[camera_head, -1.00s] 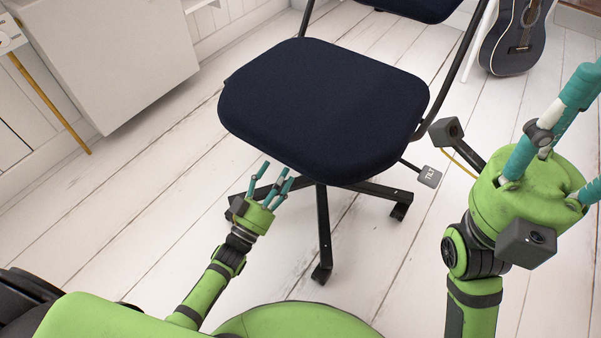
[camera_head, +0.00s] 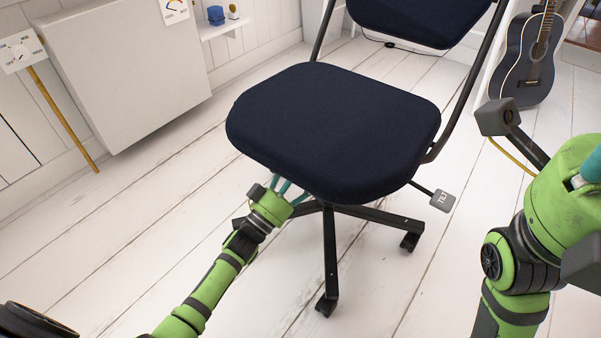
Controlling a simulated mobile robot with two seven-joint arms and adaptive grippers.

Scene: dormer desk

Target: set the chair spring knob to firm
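The office chair has a dark navy seat (camera_head: 335,125) on a black star base with casters (camera_head: 327,305). Its spring knob is not visible; the seat hides the underside. A grey lever tag marked TILT (camera_head: 442,201) sticks out to the right below the seat. My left gripper (camera_head: 284,188) reaches up under the seat's front left edge. Its teal fingers are partly hidden by the seat, so its opening cannot be told. My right gripper (camera_head: 590,172) is at the right edge, away from the chair, with its fingers mostly cut off by the frame.
A white cabinet (camera_head: 125,75) stands at the left, with a yellow stick (camera_head: 62,120) and a dial card (camera_head: 20,51) beside it. A guitar (camera_head: 528,70) leans at the back right. The white plank floor around the chair is clear.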

